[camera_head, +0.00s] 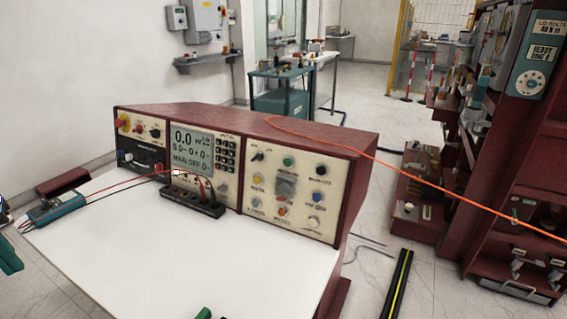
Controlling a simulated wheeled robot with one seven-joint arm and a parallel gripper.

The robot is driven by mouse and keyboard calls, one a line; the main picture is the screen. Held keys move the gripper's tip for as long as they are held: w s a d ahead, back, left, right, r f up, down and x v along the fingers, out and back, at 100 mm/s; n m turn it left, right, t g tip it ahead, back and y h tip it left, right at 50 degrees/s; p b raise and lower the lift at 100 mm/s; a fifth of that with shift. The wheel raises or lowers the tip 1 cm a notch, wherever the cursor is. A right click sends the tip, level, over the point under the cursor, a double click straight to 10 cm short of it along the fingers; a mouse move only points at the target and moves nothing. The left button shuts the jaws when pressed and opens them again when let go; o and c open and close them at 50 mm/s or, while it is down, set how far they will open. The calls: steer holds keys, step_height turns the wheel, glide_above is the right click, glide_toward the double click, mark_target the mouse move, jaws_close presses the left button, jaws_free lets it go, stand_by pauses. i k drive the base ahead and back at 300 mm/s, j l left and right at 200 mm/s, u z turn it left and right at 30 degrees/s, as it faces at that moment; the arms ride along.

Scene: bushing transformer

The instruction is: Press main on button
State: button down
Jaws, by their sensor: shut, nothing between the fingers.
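The test console (240,165) is a dark red cabinet with cream panels at the back of a white table. Its right panel (299,190) carries several knobs and coloured buttons. A green button (288,161) is at its top middle, and a red button (282,211) is lower down. The small labels are too blurred to tell which button is main on. The lit display (192,151) seems to read "MAIN OFF". My gripper cannot be made out in this view.
The white tabletop (200,255) is mostly clear. A teal meter (57,208) with red and black leads lies at left. A black terminal block (192,202) sits before the console. An orange cable (450,186) runs right.

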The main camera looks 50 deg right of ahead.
mark_target(288, 162)
steer(key=k+l+u, duration=0.1)
steer(key=k+l, duration=0.25)
steer(key=k, duration=0.2)
steer(key=k+l+u, duration=0.1)
steer(key=k+l, duration=0.2)
steer(key=k, duration=0.25)
